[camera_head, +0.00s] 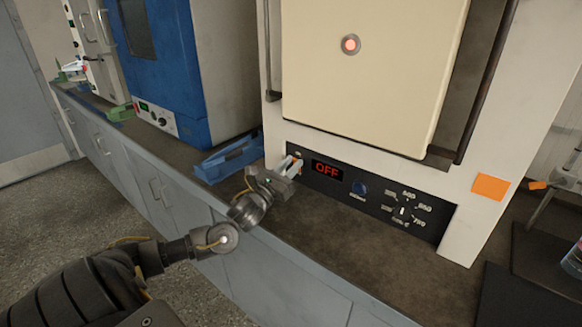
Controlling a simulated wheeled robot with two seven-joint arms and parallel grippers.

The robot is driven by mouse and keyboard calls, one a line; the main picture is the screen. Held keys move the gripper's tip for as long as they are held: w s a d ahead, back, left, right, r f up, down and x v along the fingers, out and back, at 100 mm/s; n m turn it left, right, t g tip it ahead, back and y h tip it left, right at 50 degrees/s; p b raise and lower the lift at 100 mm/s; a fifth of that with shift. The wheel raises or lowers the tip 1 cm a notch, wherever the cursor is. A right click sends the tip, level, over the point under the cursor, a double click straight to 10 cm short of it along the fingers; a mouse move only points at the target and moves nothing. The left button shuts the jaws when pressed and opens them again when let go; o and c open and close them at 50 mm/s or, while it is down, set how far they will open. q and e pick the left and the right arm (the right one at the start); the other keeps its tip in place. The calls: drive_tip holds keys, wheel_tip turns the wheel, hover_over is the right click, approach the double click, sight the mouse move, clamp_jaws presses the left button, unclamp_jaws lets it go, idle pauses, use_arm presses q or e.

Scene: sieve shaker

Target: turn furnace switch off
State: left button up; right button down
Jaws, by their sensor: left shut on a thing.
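The furnace (375,75) is a large cream box with a closed door and a glowing round light. Its black control panel (335,190) runs along the bottom. A red display (327,171) on the panel reads OFF. My left gripper (291,163) is at the panel's left end, just left of the display, shut on the furnace switch there. The fingers largely hide the switch, so its position does not show. A blue knob (360,188) and a temperature dial (403,211) are further right. My right gripper is not in view.
A blue oven (165,60) stands to the left on the counter. A blue holder (228,158) lies between it and the furnace. Dark mats (545,262) are at the right. The counter in front of the panel is clear.

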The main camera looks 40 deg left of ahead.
use_arm(q)
drive_tip(key=o, duration=1)
drive_tip(key=shift+s, duration=0.1)
drive_tip(key=shift+s+f, duration=0.2)
drive_tip(key=shift+s, duration=0.05)
drive_tip(key=v, duration=0.6)
drive_tip(key=shift+s+r, duration=0.25)
drive_tip(key=s, duration=0.8)
drive_tip(key=shift+s+d+r, duration=0.1)
drive_tip(key=shift+s+d, duration=0.05)
drive_tip(key=shift+s, duration=0.8)
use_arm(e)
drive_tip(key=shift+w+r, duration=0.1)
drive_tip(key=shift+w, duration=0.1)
